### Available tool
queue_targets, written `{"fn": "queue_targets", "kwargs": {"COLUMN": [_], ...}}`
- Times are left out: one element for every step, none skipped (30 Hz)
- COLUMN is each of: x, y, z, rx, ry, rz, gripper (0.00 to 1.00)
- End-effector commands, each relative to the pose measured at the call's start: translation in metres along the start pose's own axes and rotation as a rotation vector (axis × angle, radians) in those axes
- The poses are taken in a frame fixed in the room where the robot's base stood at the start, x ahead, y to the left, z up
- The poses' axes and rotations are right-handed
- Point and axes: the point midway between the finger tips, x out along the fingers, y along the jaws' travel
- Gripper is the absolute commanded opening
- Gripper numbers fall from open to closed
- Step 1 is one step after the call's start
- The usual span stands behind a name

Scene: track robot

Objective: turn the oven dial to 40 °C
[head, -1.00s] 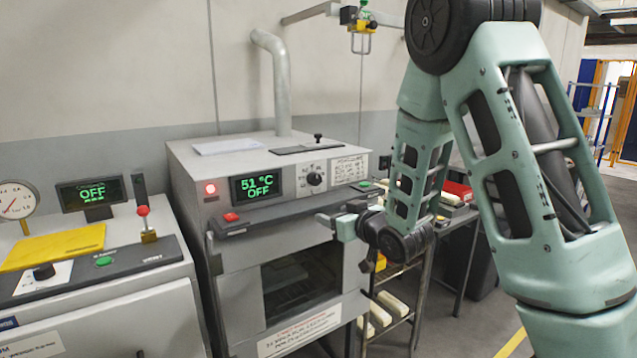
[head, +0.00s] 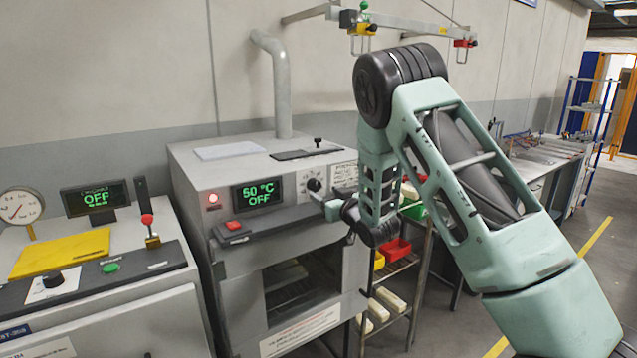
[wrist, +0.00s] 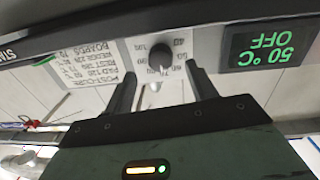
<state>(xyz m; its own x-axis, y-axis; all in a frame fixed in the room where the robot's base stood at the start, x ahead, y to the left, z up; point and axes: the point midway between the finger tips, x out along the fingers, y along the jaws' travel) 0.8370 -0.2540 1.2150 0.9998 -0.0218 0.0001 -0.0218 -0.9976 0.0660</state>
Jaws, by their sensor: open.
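The oven (head: 230,165) is a grey box whose display (head: 258,194) reads 50 °C and OFF. The same display shows upside down in the wrist view (wrist: 268,45). The dial (head: 314,185) is a small dark knob on a white scale plate, right of the display. In the wrist view the dial (wrist: 160,57) lies between and just beyond my fingertips. My gripper (wrist: 160,72) is open, with one finger to each side of the dial and nothing held. In the head view my gripper (head: 320,199) is at the dial's lower right. I cannot tell whether the fingers touch the dial.
A machine with a yellow plate (head: 55,254) stands at the left. A rack with red bins (head: 397,250) stands right of the oven.

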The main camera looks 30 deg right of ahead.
Motion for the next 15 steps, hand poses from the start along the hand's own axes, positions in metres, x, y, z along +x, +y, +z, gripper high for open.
{"fn": "queue_targets", "kwargs": {"x": [0.01,0.015,0.022,0.027,0.031,0.036,0.038,0.041,0.044,0.046,0.048,0.049,0.05,0.051,0.051], "y": [0.0,-0.001,-0.001,-0.001,0.0,0.0,0.0,0.0,0.0,0.0,-0.001,-0.001,-0.001,-0.001,-0.001], "z": [-0.004,-0.004,-0.003,-0.003,-0.003,-0.002,-0.002,-0.002,-0.002,-0.001,-0.001,-0.001,0.0,0.0,0.0], "rx": [-0.001,0.0,0.0,0.0,0.0,0.0,0.0,0.0,0.0,0.0,0.0,0.0,0.0,0.0,0.0], "ry": [0.0,0.0,-0.001,0.0,0.0,0.0,0.0,0.0,-0.001,-0.001,-0.001,0.0,0.0,0.0,0.0], "rz": [-0.002,-0.003,-0.002,-0.002,-0.001,-0.001,-0.001,-0.001,-0.001,-0.001,-0.001,-0.001,-0.001,-0.001,-0.001], "gripper": [0.57,0.57,0.57,0.57,0.57,0.57,0.57,0.57,0.57,0.57,0.57,0.57,0.57,0.57,0.57]}}
